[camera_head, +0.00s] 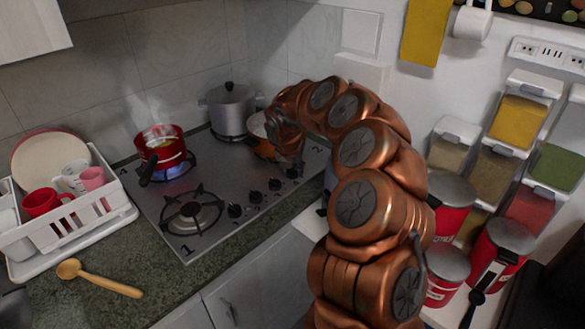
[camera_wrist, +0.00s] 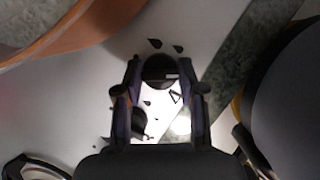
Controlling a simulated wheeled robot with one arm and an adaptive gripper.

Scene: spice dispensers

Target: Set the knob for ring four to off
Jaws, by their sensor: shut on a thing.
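In the wrist view the two fingers of my gripper (camera_wrist: 161,78) stand on either side of a round dark knob (camera_wrist: 158,67) and are shut on it. A light mark shows on the knob's face, and a "4" is printed on the panel beside it. A second dark knob (camera_wrist: 139,122) lies partly between the fingers, nearer the wrist. In the head view the row of black knobs (camera_head: 255,197) runs along the front right edge of the stove (camera_head: 215,180). My copper arm reaches over the stove's right end; the fingertips are not clear there.
A red pot (camera_head: 160,148) steams over a blue flame at the back left ring. The front left ring (camera_head: 192,211) is bare. Spice dispensers (camera_head: 518,120) hang at right.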

